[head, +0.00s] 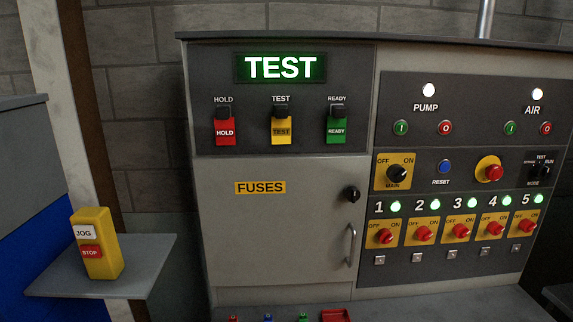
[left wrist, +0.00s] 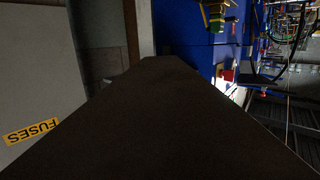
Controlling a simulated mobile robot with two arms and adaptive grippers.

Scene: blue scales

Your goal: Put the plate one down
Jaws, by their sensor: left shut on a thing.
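A broad dark flat slab, apparently the plate (left wrist: 165,115), fills the middle and bottom of the left wrist view. It narrows toward a straight far edge and is very close to the camera. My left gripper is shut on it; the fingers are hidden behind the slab. Its markings, if any, are too dark to read. Neither gripper shows in the head view, and my right gripper is in no view.
A control cabinet (head: 280,230) with a lit TEST sign (head: 280,68) stands ahead. Hold, test and ready switches sit below the sign. A small grey shelf (head: 150,265) at left bears a yellow JOG/STOP box (head: 97,245). Small coloured items line the bottom edge.

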